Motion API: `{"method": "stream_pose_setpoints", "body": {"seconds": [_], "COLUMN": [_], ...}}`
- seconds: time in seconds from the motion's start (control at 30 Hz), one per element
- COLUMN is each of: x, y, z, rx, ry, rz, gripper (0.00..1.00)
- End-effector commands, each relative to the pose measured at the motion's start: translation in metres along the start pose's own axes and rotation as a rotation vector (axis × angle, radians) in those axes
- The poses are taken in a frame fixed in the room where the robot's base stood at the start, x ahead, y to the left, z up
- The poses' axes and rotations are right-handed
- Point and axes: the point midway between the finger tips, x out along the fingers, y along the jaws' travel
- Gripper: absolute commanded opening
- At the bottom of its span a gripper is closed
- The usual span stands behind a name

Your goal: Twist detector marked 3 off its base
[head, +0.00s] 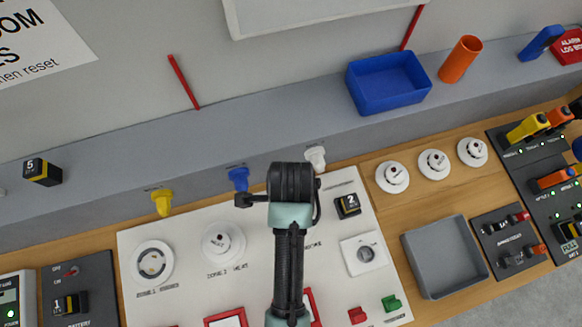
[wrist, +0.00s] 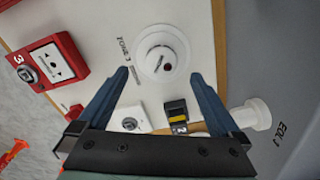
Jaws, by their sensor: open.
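The round white detector (wrist: 163,52) by the ZONE 3 label sits on its base on the white panel, at the top middle of the wrist view. A small dark spot shows on its face. My gripper (wrist: 159,78) is open and empty, its blue fingertips pointing toward the detector's lower left and right sides. I cannot tell how far the fingertips are above it. In the head view my arm hides this detector. The zone 2 detector (head: 223,242) and the zone 1 base (head: 152,263), which appears empty, are to the left on the panel (head: 195,290).
Black block marked 2 (wrist: 177,112) and white EOL plug (wrist: 255,115) stand near my gripper. Red call point 3 (wrist: 50,63) is left. Three white detectors (head: 433,163) and a grey tray (head: 445,257) are right of the panel. A blue bin (head: 388,83) stands on the ledge.

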Motion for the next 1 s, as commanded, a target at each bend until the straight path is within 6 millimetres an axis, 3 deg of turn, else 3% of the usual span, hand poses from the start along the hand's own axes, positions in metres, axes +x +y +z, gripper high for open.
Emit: {"method": "stream_pose_setpoints", "body": {"seconds": [0.2, 0.33, 0.8, 1.0], "x": [0.039, 0.055, 0.066, 0.066], "y": [0.001, 0.000, -0.001, -0.001], "z": [0.000, 0.000, 0.000, 0.000], "rx": [-0.001, -0.001, -0.001, -0.001], "ry": [0.000, 0.000, 0.000, 0.000], "rz": [0.003, 0.000, -0.004, -0.004], "gripper": [1.00, 1.00, 1.00, 0.64]}}
